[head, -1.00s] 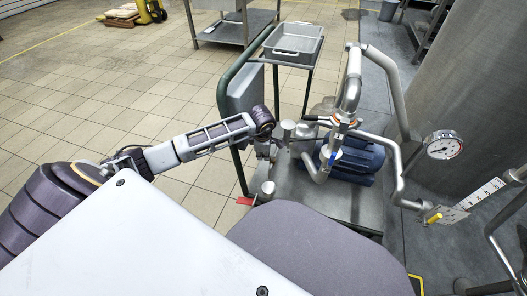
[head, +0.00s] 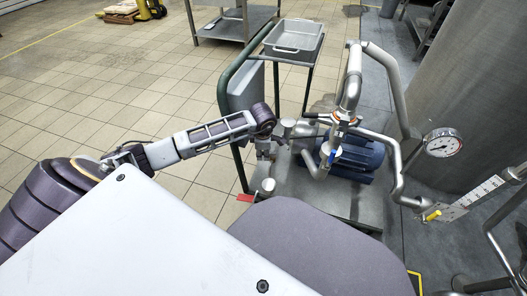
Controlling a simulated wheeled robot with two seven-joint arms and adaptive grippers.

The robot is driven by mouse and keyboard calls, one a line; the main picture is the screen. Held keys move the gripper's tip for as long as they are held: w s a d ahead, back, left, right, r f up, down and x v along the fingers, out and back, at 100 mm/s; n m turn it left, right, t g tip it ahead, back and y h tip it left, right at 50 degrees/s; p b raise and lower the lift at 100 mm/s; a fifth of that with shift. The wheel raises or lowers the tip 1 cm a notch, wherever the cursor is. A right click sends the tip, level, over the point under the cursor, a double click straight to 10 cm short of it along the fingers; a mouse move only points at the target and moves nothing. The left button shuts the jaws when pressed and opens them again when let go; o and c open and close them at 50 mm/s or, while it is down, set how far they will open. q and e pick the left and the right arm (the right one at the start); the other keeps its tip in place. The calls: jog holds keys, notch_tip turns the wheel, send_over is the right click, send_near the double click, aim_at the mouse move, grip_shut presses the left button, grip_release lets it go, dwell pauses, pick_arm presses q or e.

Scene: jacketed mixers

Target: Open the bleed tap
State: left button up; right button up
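My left arm reaches in from the left to the pump cart. Its gripper (head: 277,141) is small, dark and partly hidden beside the steel pipe fittings (head: 300,129); I cannot tell whether it touches them or how its fingers stand. Several handles show and I cannot tell which is the bleed tap: a blue lever (head: 331,157) on the pipe by the motor, a red lever (head: 245,198) low at the cart's left, and a yellow handle (head: 432,216) at the right. My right gripper is out of view.
The blue motor (head: 358,158) sits on the cart deck beneath bent steel pipes (head: 351,85). A pressure gauge (head: 442,143) stands before a large steel tank (head: 470,80). A grey tray (head: 294,35) is at the back.

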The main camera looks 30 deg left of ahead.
pick_arm(q)
jog(key=shift+r, duration=0.15)
notch_tip(320, 180, up, 12)
jog(key=s+d, duration=0.1)
jog(key=s, duration=0.1)
jog(key=shift+f, duration=0.25)
jog(key=shift+c, duration=0.2)
